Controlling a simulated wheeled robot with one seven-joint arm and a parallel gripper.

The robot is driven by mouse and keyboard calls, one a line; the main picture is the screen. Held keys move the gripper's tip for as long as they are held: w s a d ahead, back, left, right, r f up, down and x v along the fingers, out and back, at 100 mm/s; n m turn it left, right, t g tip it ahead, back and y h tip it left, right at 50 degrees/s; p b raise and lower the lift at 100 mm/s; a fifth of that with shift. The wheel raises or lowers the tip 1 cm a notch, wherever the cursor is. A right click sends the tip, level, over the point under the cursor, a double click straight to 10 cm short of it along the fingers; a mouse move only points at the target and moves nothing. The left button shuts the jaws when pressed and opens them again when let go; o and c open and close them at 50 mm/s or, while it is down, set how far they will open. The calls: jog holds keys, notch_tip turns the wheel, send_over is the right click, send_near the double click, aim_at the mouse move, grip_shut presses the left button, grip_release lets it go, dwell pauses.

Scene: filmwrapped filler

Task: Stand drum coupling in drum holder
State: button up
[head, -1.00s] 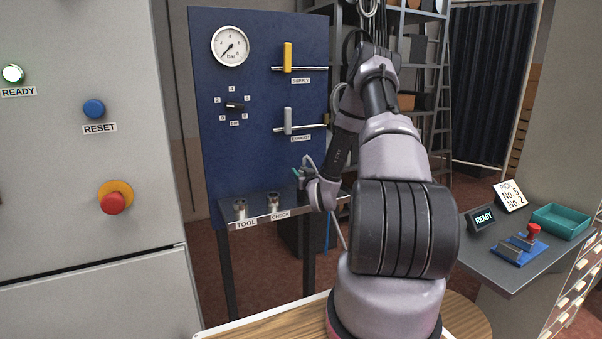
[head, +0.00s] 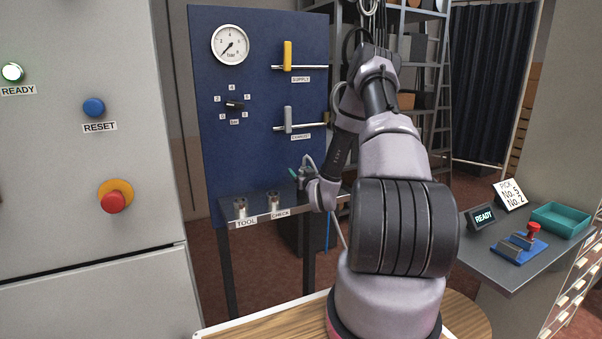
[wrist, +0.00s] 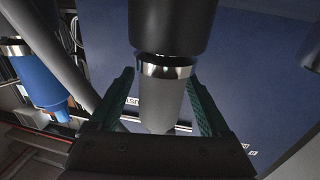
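My gripper (head: 302,176) is low in front of the blue panel, at the right end of the narrow shelf. In the wrist view its two green fingers (wrist: 160,100) are apart. A grey tapered piece (wrist: 167,95) with a shiny metal ring hangs below a black cylinder (wrist: 172,25) and shows between the fingers. Dark gaps show beside it, so the fingers do not look closed on it. A blue tapered piece (wrist: 38,78) with a metal ring is at the left. I cannot tell which piece is the drum coupling. No holder labelled for a drum is readable.
The shelf (head: 262,209) carries metal cups labelled TOOL (head: 240,207) and CHECK (head: 273,202). The blue panel (head: 262,140) has a gauge (head: 230,45) and yellow and grey valve levers. A side table (head: 505,270) at the right holds a teal tray (head: 560,220) and a blue fixture.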

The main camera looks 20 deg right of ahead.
jog(key=s+a, duration=0.1)
jog(key=s, duration=1)
jog(key=s+a+r+g, duration=0.1)
jog(key=a+r+g, duration=0.2)
jog(key=r, duration=0.7)
jog(key=s+a+r+g, duration=0.1)
jog(key=a+r+g, duration=0.2)
jog(key=r, duration=0.6)
jog(key=s+a+r+m+g+y, duration=0.1)
jog(key=s+a+r, duration=0.3)
jog(key=s, duration=0.5)
jog(key=s+a+r+g+y, duration=0.1)
jog(key=s+a+r+g, duration=0.1)
jog(key=s, duration=0.7)
jog(key=s+a+r+m+g+y, duration=0.1)
jog(key=s+a+r+y, duration=0.1)
jog(key=s+a+r, duration=0.3)
jog(key=s+r, duration=0.1)
jog(key=s, duration=0.3)
jog(key=shift+a+m+g, duration=0.3)
jog(key=shift+a, duration=0.05)
